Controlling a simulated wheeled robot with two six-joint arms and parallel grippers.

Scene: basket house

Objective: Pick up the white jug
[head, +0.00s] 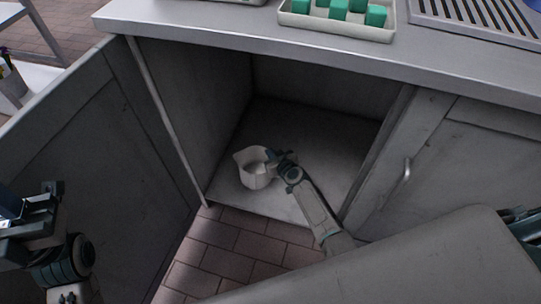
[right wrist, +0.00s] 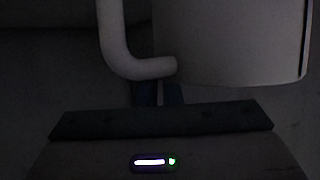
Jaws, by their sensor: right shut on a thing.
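The white jug (head: 250,176) is upright inside the open cabinet, near the front of its floor. I cannot tell whether it rests on the floor or is slightly above it. My right gripper (head: 276,158) reaches in from the front right and is shut on the jug at its right side. In the right wrist view the dim jug body (right wrist: 230,45) and its handle (right wrist: 115,45) fill the upper part, with my right fingers (right wrist: 160,93) at the handle's lower end. My left gripper (head: 28,212) is at the left edge, away from the jug; its jaw opening is unclear.
The cabinet floor (head: 310,140) is otherwise bare. An open door (head: 95,170) stands at left, and a closed door with a handle (head: 407,169) is at right. The metal counter (head: 220,35) overhangs above, with a tray (head: 345,30) of green blocks. Brick-red tiles (head: 225,245) lie in front.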

